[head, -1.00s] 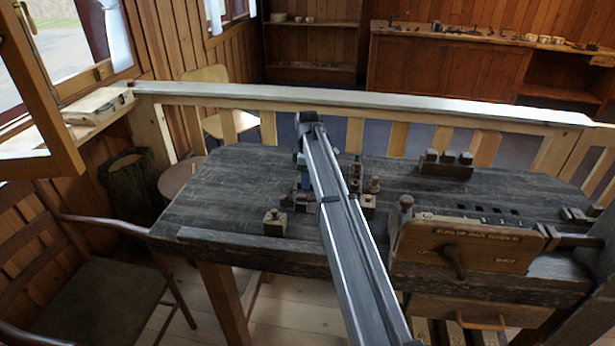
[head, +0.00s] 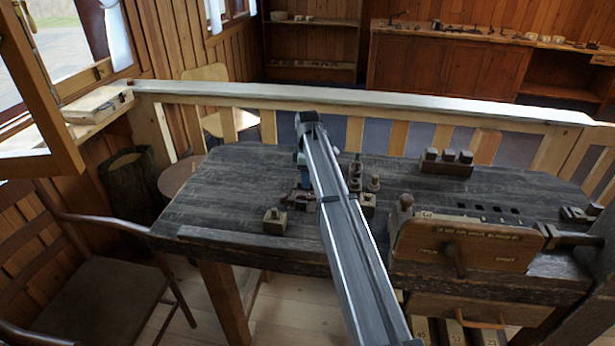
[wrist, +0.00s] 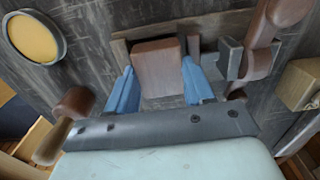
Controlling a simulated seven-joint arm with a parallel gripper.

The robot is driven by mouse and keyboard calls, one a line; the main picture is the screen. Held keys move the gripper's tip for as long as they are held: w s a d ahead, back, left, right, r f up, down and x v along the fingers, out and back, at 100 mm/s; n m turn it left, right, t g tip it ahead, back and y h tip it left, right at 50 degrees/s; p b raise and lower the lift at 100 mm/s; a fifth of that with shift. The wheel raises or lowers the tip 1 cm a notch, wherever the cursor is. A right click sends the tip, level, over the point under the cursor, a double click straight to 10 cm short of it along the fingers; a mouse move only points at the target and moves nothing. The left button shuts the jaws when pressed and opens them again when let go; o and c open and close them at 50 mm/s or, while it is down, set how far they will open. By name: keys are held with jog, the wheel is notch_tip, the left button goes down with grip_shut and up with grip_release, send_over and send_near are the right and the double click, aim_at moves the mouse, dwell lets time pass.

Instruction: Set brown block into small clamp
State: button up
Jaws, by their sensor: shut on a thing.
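The brown block (wrist: 158,68) sits between the two blue fingers of my gripper (wrist: 159,70) in the wrist view, with a finger against each side. My gripper is shut on it. The block is at the small clamp (wrist: 228,57), whose grey jaw stands just right of the right finger and whose wooden bar runs behind the block. I cannot tell whether the block rests fully on the clamp's base. In the head view the small clamp (head: 298,201) is low on the bench beside my arm, which hides much of it and most of my gripper.
The dark workbench (head: 220,190) is clear to the left. A small wooden block with a knob (head: 275,222) stands near its front edge. Turned pieces (head: 374,185) stand right of my arm. A large vise (head: 455,243) and a block rack (head: 446,165) are farther right.

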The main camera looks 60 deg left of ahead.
jog(key=shift+f, duration=0.2)
dwell(0.6)
jog(key=o, duration=1.1)
jog(key=shift+r, duration=0.2)
jog(key=shift+r, duration=4.05)
